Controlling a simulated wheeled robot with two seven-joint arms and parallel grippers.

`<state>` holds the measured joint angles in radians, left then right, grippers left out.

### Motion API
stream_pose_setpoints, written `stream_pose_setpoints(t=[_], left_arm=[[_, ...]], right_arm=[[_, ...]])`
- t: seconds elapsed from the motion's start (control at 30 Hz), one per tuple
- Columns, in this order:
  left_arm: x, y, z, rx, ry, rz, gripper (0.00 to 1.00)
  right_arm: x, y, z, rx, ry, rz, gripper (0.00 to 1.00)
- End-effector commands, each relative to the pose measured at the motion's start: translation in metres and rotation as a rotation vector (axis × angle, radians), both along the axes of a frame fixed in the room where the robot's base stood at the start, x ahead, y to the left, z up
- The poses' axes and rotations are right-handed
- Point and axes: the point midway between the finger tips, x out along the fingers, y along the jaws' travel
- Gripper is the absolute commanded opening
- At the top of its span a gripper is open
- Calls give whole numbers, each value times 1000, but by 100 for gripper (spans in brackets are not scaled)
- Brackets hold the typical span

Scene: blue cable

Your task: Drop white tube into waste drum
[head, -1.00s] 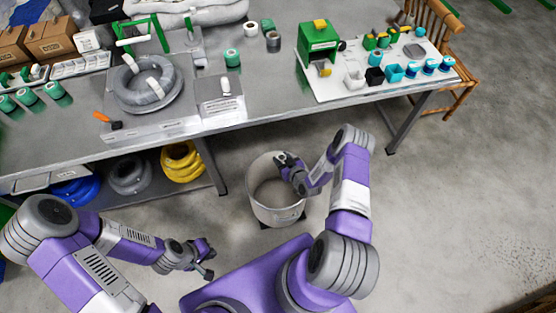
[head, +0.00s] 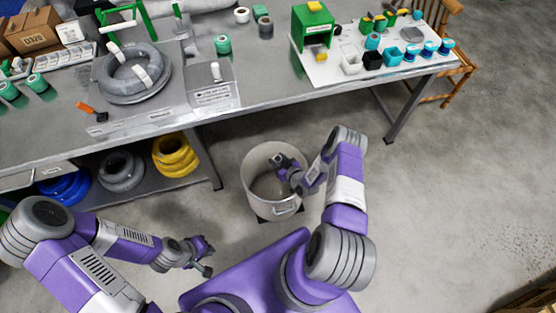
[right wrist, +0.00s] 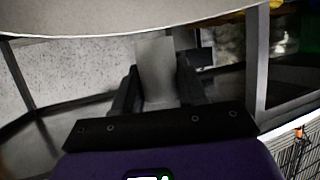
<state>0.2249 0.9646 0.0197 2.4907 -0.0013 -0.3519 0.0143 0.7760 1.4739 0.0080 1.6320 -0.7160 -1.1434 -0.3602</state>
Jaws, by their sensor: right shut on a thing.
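The waste drum (head: 262,201), a pale grey open bucket, stands on the floor in front of the table. My right gripper (head: 279,161) is over the drum's mouth, near its far rim. In the right wrist view, its dark fingers (right wrist: 155,92) are shut on a pale tube (right wrist: 155,62), taken to be the white tube. The tube is hard to make out in the head view. The drum's curved rim (right wrist: 150,25) crosses the top of the wrist view. My left gripper (head: 208,259) is open and empty, low at the left of the drum.
The table (head: 270,105) stands behind the drum, with a grey cable coil (head: 110,82) and a white board (head: 318,75) on it. Blue, grey and yellow coils (head: 174,155) lie on its lower shelf. The floor right of the drum is clear.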

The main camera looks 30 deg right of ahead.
Motion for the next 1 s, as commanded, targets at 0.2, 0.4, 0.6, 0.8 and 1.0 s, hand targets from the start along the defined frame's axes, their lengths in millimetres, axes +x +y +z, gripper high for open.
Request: stream_pose_setpoints(t=[0.2,0.4,0.6,0.8,1.0], left_arm=[[0,0,1,0,0,0,0],[0,0,1,0,0,0,0],[0,0,2,0,0,0,0],[0,0,16,0,0,0,0],[0,0,27,0,0,0,0]], right_arm=[[0,0,1,0,0,0,58],[0,0,1,0,0,0,71],[-2,0,2,0,1,-1,71],[-27,-3,15,2,3,-3,71],[-56,-5,26,0,2,-2,71]])
